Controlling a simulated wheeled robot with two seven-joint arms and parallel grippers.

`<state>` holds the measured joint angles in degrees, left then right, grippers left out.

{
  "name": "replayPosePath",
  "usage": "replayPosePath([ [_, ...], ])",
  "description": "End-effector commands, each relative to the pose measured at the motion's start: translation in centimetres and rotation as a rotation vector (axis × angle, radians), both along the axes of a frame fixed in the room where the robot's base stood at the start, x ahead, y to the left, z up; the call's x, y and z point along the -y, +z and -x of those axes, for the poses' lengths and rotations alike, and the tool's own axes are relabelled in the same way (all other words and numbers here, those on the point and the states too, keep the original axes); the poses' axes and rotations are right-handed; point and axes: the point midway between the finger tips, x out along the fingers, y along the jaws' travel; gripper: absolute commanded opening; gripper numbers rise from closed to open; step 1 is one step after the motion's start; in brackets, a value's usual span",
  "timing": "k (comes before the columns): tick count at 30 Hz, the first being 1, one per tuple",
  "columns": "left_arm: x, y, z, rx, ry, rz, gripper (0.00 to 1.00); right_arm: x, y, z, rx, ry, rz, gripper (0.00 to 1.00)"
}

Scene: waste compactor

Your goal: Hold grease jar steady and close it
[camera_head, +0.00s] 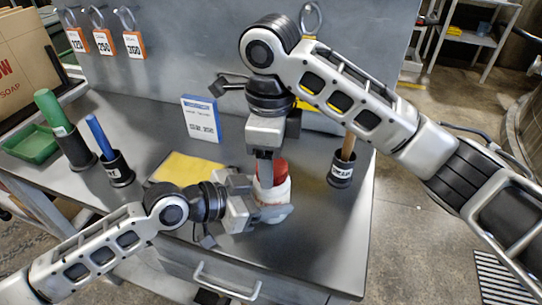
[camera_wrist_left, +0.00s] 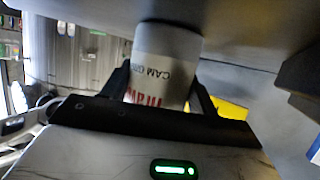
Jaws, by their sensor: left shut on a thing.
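The white grease jar (camera_head: 270,192) stands near the front of the grey bench top. My left gripper (camera_head: 262,208) is shut on it from the left. In the left wrist view the jar (camera_wrist_left: 165,62) sits between the two dark fingers, with part of its lettering visible. A red lid-like part (camera_head: 281,170) shows at the jar's top. My right gripper (camera_head: 268,168) points straight down over the jar, with its fingers at the red part. A finger hides part of the red piece, so its seating and the right grip cannot be told.
A yellow sheet (camera_head: 188,170) lies left of the jar, with a blue-and-white sign (camera_head: 202,119) behind. A dark cup with a wooden handle (camera_head: 342,168) stands right. Dark holders with blue (camera_head: 118,168) and green (camera_head: 72,148) handles stand left. A drawer handle (camera_head: 226,284) is below.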

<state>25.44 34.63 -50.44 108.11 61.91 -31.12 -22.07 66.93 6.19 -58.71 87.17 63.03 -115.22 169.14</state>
Motion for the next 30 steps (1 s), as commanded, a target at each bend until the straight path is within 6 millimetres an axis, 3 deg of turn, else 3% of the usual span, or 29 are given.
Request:
replayPosePath([
  [9,0.0,0.0,0.0,0.000,0.000,-0.001,0.00,0.0,0.1,0.0,0.000,0.002,0.000,0.71],
  [19,0.0,0.0,0.0,0.000,0.000,-0.001,0.00,0.0,3.9,-0.1,0.003,0.001,0.002,0.71],
  [29,0.0,0.0,0.0,-0.001,0.000,0.000,0.00,0.0,4.5,0.0,-0.001,0.002,0.000,0.71],
  [30,0.0,0.0,0.0,-0.001,0.000,0.000,0.00,0.0,4.5,0.0,-0.001,0.002,0.000,0.67],
])
